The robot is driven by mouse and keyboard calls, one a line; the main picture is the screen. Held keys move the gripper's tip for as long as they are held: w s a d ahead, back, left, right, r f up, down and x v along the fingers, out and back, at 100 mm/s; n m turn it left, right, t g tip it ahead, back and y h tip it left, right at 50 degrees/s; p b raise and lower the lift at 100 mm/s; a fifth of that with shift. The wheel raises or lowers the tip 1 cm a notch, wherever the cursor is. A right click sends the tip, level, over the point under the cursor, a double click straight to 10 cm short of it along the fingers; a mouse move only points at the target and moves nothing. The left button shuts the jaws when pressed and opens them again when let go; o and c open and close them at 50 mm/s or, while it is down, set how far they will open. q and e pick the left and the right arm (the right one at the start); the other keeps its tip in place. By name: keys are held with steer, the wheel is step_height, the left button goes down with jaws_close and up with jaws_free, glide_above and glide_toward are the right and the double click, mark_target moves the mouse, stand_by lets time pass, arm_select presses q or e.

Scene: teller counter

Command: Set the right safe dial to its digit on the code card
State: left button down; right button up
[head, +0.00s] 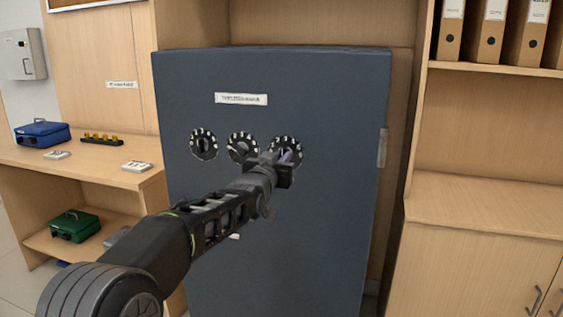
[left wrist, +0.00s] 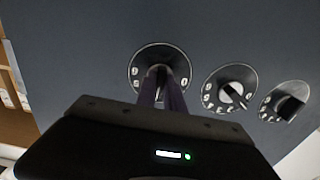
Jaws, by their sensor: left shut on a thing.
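The dark blue-grey safe (head: 270,230) stands upright with three round dials in a row. The right dial (head: 287,142) is partly covered by my left gripper (head: 284,157), which is shut on its knob. In the left wrist view the fingers (left wrist: 161,86) reach the knob of the dial at the picture's left (left wrist: 150,55); its set digit cannot be read. The middle dial (head: 243,147) and the left dial (head: 204,144) are free. Small white cards lie on the desk (head: 137,166); their writing is too small to read. My right gripper is not in view.
The wooden desk (head: 95,172) at left holds a blue cash box (head: 42,133) and a dark tray with yellow pieces (head: 102,139). A green cash box (head: 75,226) sits on the shelf below. A wooden cabinet (head: 490,215) with binders above stands at right.

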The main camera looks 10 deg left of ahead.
arm_select(q)
steer(key=shift+f+m+b, duration=0.1)
steer(key=shift+m+b, duration=0.9)
steer(key=shift+m, duration=1.9)
steer(key=c, duration=1.4)
jaws_free()
steer(key=shift+c, duration=0.2)
